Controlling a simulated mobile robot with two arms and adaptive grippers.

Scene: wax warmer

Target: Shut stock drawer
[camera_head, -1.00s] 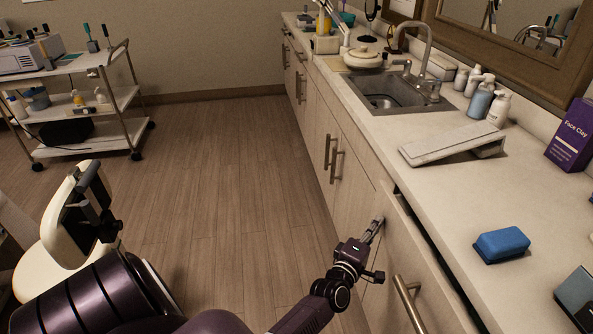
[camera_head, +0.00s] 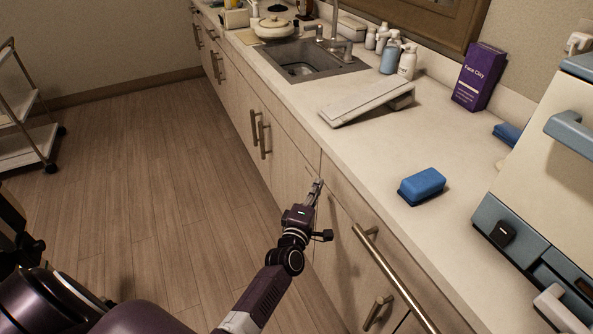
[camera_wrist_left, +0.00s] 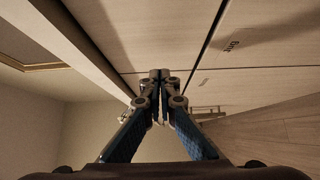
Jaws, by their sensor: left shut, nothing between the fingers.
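The stock drawer (camera_head: 345,200) is in the counter front, at the lower middle of the head view, with a long bar handle (camera_head: 395,280). Its front looks flush or nearly flush with the cabinet, and no dark gap shows under the counter edge. My left gripper (camera_head: 317,187) is shut and empty, with its fingertips at the left end of the drawer front. I cannot tell whether they touch it. In the left wrist view the closed fingertips (camera_wrist_left: 160,76) point along the cabinet fronts. My right gripper is not in view.
On the counter are a blue block (camera_head: 421,186), a pale wedge-shaped thing (camera_head: 368,101), a purple Face Clay box (camera_head: 478,76), a sink (camera_head: 300,62) and a large appliance (camera_head: 550,150) at right. Cabinet handles (camera_head: 258,135) stick out to the left.

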